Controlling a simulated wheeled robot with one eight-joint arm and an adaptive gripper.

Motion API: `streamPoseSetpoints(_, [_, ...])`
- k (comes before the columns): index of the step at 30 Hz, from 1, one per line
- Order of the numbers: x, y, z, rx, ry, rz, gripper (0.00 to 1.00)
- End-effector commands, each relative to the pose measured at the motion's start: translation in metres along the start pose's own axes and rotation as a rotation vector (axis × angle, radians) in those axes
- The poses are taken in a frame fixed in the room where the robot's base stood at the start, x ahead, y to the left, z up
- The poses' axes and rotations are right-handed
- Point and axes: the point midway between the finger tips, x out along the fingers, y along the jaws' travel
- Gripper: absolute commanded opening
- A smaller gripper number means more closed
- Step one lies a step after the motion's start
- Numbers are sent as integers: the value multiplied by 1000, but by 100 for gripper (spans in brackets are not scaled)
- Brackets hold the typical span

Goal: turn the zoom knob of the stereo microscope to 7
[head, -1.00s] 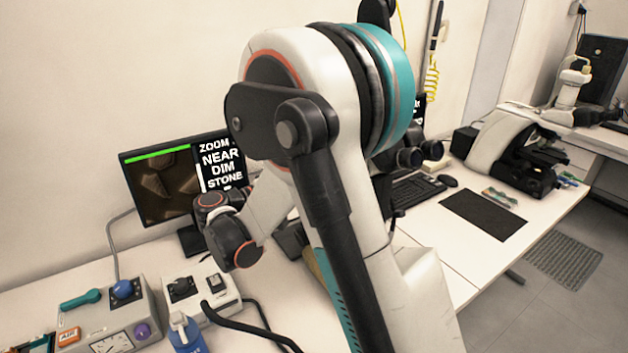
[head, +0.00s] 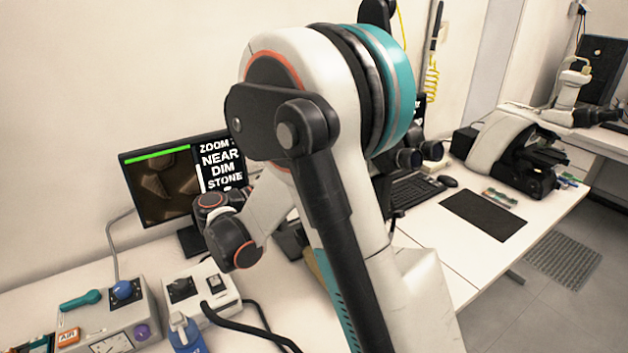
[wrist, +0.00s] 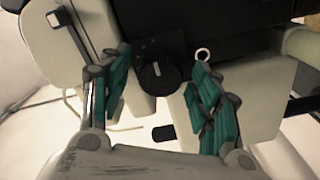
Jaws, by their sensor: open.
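In the wrist view, a dark round knob (wrist: 156,77) with a short white mark sits on the microscope's dark body. It looks like the zoom knob; its scale is too small to read. My gripper (wrist: 162,62) is open, with one teal-padded finger on each side of the knob. I see gaps between the pads and the knob. In the head view my own arm hides the gripper and most of the stereo microscope. The monitor (head: 164,185) shows a brown picture and the words ZOOM, NEAR, DIM and STONE. The zoom number is cut off by my arm.
A grey control box (head: 110,325) with knobs, a white box (head: 205,290) with a switch and a blue bottle (head: 186,335) stand at front left. A keyboard (head: 415,193), dark mat (head: 483,215) and another microscope (head: 515,150) are to the right.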

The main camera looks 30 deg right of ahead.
Motion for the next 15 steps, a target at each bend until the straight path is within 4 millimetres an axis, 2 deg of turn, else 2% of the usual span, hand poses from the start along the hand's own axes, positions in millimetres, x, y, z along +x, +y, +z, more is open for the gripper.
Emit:
streamPoseSetpoints(4, [-4,0,0,0,1,0,57])
streamPoseSetpoints(7, [-14,0,-1,0,2,-1,57])
streamPoseSetpoints(15, [-68,-1,-1,0,4,-2,57])
